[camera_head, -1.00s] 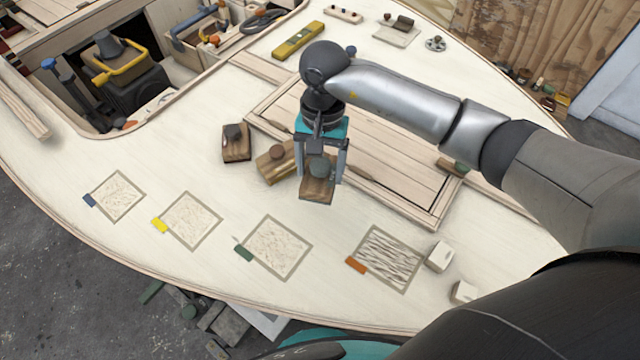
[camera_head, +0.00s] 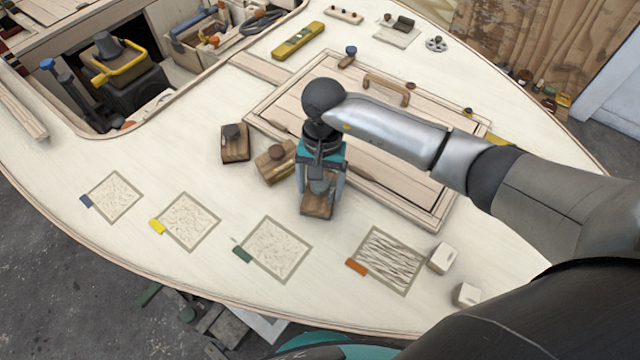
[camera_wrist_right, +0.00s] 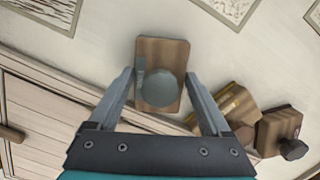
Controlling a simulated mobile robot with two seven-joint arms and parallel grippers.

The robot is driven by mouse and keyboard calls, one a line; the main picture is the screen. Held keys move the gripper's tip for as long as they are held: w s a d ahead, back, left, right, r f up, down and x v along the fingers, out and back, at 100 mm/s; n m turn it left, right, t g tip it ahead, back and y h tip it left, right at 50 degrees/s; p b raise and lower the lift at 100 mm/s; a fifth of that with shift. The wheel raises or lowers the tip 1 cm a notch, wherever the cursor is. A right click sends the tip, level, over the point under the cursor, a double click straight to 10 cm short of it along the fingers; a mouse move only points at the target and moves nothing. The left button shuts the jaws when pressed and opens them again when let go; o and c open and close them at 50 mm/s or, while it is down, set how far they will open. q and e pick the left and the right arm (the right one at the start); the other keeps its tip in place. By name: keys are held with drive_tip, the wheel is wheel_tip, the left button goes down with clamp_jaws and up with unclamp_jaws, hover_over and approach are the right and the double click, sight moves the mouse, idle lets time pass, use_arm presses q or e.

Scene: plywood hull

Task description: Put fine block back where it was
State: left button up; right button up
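A wooden block with a round grey-green knob (camera_head: 316,207) is between the fingers of my right gripper (camera_head: 320,190). In the right wrist view the block (camera_wrist_right: 160,50) fits closely between the two fingertips (camera_wrist_right: 160,78), which meet its sides. It is low over the pale deck beside the hatch; I cannot tell whether it touches the deck. Two similar blocks stand to the left: one with a brown knob (camera_head: 275,163) and one with a dark knob (camera_head: 235,143). No label shows which block is the fine one. My left gripper is out of view.
Several framed patches lie along the near deck, with blue (camera_head: 86,201), yellow (camera_head: 157,227), green (camera_head: 242,255) and orange (camera_head: 357,267) tags. Two white blocks (camera_head: 441,258) sit at the right. The raised hatch (camera_head: 420,203) lies behind my gripper.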

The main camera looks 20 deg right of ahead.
drive_tip(key=shift+o, duration=1.1)
drive_tip(key=shift+r, duration=0.1)
wheel_tip(320, 180, up, 12)
drive_tip(key=w+p, duration=0.1)
drive_tip(key=shift+w+d, duration=0.15)
drive_tip(key=shift+d, duration=0.2)
